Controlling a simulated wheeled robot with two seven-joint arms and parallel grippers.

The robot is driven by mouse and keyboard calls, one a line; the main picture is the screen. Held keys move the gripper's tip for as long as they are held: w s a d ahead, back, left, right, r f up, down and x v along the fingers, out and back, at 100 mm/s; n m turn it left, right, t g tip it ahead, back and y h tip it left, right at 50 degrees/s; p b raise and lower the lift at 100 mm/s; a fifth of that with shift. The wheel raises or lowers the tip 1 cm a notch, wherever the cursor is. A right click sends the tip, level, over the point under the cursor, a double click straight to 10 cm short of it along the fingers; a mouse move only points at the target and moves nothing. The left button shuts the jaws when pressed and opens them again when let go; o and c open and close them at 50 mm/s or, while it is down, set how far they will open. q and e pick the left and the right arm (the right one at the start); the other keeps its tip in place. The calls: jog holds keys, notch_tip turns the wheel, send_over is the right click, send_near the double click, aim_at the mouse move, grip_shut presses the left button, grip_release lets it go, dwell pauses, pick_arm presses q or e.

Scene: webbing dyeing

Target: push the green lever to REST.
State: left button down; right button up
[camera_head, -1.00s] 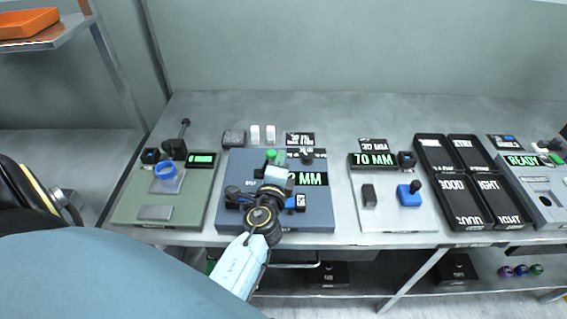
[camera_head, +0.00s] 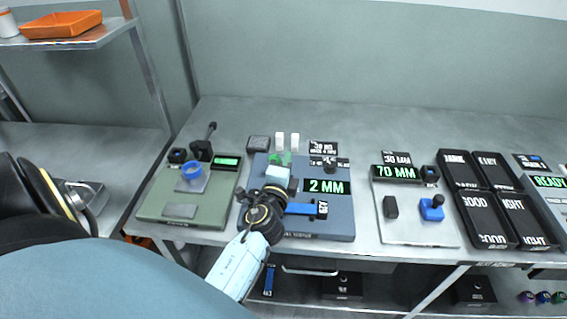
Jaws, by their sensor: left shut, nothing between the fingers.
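The green lever (camera_head: 287,158) stands at the back left of the blue-grey unit (camera_head: 335,222), whose display (camera_head: 327,187) reads 2 MM. My left gripper (camera_head: 278,173) is over the left part of this unit, right in front of the lever. Its pale fingers are shut and hold nothing. The fingers hide the lever's lower part, and I cannot tell whether they touch it. A blue bar (camera_head: 300,209) shows to the right of my wrist. I cannot read a REST mark. My right gripper is not in view.
A pale unit (camera_head: 415,232) with a 70 MM display and several black trays (camera_head: 485,237) stand to the right. Two white blocks (camera_head: 294,140) are behind the lever.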

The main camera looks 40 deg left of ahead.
pick_arm(q)
jog(key=shift+s+a, duration=0.15)
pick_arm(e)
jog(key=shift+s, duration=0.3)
